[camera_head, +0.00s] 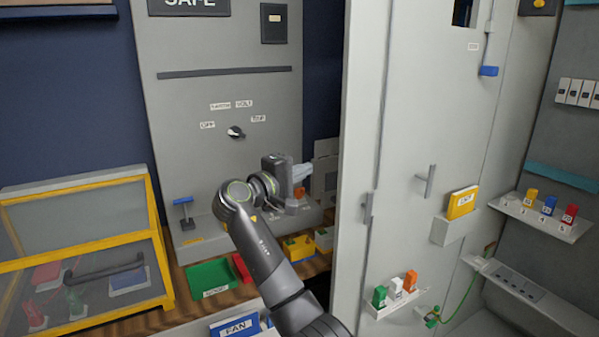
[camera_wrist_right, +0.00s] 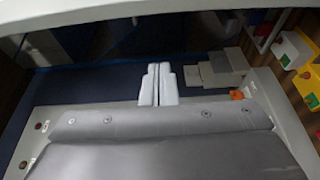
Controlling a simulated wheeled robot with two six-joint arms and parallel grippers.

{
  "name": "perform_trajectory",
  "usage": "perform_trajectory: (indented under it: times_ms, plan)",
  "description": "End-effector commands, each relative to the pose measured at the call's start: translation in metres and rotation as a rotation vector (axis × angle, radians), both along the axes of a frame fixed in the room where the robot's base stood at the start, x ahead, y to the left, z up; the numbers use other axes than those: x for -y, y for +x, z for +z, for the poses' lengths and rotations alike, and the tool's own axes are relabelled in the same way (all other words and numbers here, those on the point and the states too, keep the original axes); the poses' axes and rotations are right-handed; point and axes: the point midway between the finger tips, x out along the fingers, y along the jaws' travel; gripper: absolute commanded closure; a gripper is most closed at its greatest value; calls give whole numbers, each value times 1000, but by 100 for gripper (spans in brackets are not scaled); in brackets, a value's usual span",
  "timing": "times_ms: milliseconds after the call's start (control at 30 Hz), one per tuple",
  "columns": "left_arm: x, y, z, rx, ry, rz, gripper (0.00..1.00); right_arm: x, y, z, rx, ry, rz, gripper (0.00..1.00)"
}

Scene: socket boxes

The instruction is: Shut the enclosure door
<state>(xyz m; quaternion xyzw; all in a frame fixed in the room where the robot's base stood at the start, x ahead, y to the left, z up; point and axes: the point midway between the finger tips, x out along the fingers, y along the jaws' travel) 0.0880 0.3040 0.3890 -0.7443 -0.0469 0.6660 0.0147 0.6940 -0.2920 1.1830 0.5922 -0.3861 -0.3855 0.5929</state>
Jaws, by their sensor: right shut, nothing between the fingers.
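A tall light grey door panel (camera_head: 462,120) with an upright handle (camera_head: 427,182) fills the centre right of the head view. Its near edge faces me, with a latch-like fitting (camera_head: 368,205) beside it. How far it stands open is hard to tell. My right gripper (camera_head: 302,171) is left of this panel, in front of the grey control panel (camera_head: 180,100), apart from the door. In the right wrist view its two pale fingers (camera_wrist_right: 157,84) are together, with nothing between them. My left gripper is out of view.
A yellow-framed clear box (camera_head: 85,255) stands at left. A plug rack (camera_head: 396,294) and a holder with a yellow booklet (camera_head: 462,204) project from the panel; a shelf (camera_head: 540,217) is at right.

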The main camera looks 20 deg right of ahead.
Motion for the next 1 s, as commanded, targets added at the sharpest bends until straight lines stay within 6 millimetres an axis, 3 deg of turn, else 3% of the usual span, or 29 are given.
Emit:
perform_trajectory:
  times_ms: [267, 600, 1000]
  plan:
    - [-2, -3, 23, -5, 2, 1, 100, 59, 25, 4, -2, -2, -3, 100]
    - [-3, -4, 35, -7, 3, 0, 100, 58, -7, 1, 1, 1, 3, 100]
    - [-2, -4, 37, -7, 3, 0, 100, 58, -15, -1, 0, 1, 2, 100]
